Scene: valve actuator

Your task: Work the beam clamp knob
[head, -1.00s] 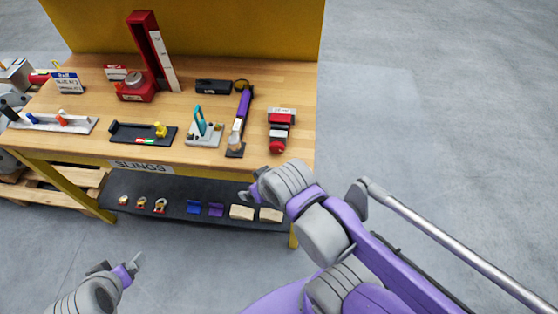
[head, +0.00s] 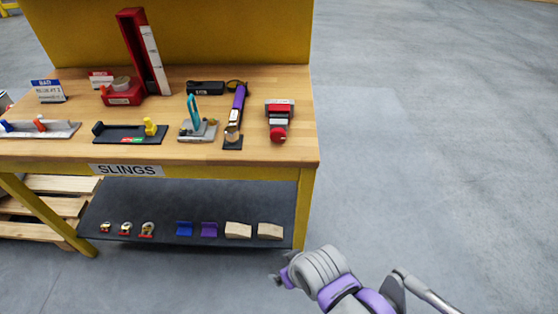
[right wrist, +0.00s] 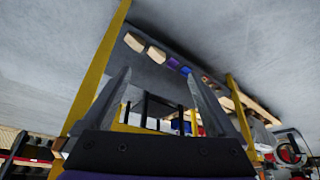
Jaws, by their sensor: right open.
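A red device with a white and black body (head: 280,112) stands at the right end of the bench top. A round red knob (head: 278,135) is at its front end; it looks like the beam clamp knob, though I cannot read its label. My right gripper (head: 282,277) is below and in front of the bench's right leg, well apart from the knob. In the right wrist view its two fingers (right wrist: 158,74) are spread with nothing between them. The knob cannot be made out in that view. My left gripper is out of view.
The wooden bench top (head: 240,158) has a yellow back panel (head: 200,40). A purple-handled tool (head: 238,105) and a teal hook piece (head: 193,110) stand left of the red device. The lower shelf (head: 180,200) holds small blocks. Floor right of the bench is clear.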

